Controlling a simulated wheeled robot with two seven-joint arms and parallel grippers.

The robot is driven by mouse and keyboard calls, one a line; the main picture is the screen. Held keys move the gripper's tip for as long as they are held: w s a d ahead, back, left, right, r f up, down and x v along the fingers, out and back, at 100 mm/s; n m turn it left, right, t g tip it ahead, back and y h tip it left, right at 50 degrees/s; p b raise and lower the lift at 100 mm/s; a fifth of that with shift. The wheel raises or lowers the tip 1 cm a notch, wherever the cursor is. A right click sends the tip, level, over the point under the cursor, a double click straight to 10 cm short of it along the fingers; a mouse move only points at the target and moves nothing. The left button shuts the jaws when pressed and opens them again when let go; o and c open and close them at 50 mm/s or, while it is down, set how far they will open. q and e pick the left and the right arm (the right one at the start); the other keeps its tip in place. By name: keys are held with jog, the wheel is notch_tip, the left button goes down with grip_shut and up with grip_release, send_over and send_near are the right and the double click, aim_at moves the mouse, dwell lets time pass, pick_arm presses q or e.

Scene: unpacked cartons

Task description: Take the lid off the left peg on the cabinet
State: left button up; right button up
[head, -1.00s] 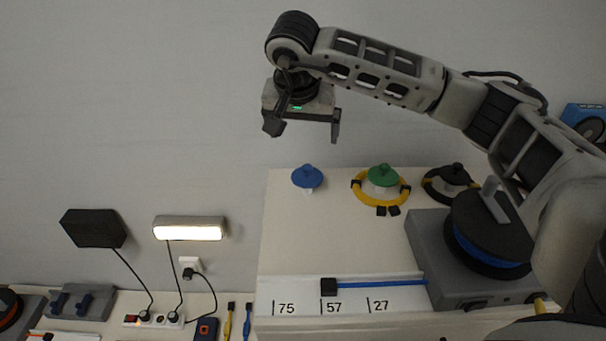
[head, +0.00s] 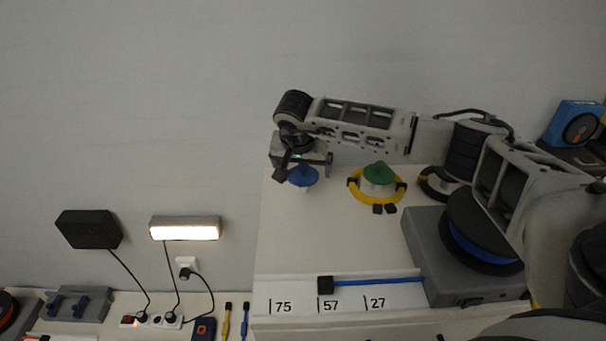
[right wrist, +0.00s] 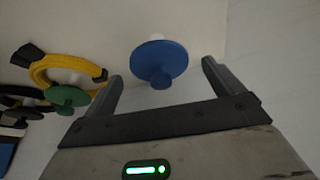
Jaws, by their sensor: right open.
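The blue lid (head: 303,176) sits on the left peg at the back left of the cabinet top (head: 330,235). It also shows in the right wrist view (right wrist: 160,62), as a round disc with a knob, between and ahead of the two fingertips. My right gripper (head: 303,174) is open and empty, right at the lid in the head view; in the right wrist view its fingers (right wrist: 163,78) stand apart on either side, with no clear contact. The peg is mostly hidden under the lid. My left gripper is not in view.
A green lid (head: 376,173) with a yellow cable ring (head: 355,193) around its peg stands to the right. A black ring (head: 430,190) lies beyond it. A grey device with a black and blue spool (head: 480,240) stands at the right. A blue rod (head: 375,281) lies in front.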

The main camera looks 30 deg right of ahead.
jog(key=shift+w+d+f, duration=0.1)
jog(key=shift+d+f, duration=0.05)
jog(key=shift+f, duration=0.25)
jog(key=c, duration=1)
jog(key=shift+c, duration=0.2)
jog(key=shift+r, duration=0.15)
